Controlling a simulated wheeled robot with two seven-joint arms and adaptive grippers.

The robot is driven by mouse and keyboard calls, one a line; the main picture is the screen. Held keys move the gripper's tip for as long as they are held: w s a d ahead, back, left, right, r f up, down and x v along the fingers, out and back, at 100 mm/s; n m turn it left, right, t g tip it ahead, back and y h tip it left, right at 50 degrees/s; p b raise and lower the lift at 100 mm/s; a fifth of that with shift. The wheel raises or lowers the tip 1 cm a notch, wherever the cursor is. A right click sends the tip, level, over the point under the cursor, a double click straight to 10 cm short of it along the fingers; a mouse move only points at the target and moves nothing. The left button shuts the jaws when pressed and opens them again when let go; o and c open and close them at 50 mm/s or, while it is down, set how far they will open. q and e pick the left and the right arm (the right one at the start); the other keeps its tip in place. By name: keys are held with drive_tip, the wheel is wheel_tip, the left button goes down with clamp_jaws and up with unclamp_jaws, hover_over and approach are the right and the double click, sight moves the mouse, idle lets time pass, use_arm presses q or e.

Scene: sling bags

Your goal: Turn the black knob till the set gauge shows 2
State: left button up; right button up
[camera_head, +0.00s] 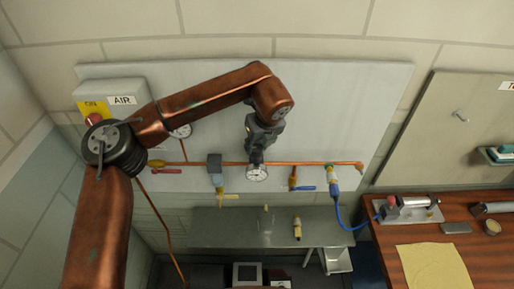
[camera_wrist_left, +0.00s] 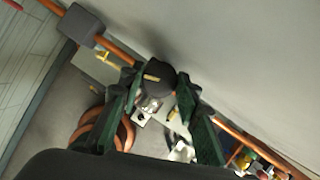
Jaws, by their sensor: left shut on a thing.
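The black knob (camera_wrist_left: 157,76), with a yellow mark on its face, is in the left wrist view, on the copper pipe line. My left gripper (camera_head: 256,156) reaches down to the pipe from above, and its two green-lined fingers (camera_wrist_left: 160,88) are shut on the knob, one on each side. In the head view the knob is mostly hidden by the gripper. The set gauge (camera_head: 257,173), a round white dial, sits just below the gripper; its reading is too small to tell. My right gripper is not in view.
The copper pipe (camera_head: 345,164) runs along the grey panel (camera_head: 345,100). Near it are a grey block (camera_head: 214,162), a red-handled valve (camera_head: 166,171), a blue-handled valve (camera_head: 304,188) and a blue hose (camera_head: 342,218). Another gauge (camera_head: 182,131) is partly behind my arm. A steel shelf (camera_head: 235,232) lies below.

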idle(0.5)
use_arm(q)
drive_tip(key=o, duration=1.1)
drive_tip(key=v, duration=1.2)
drive_tip(key=shift+d, duration=0.1)
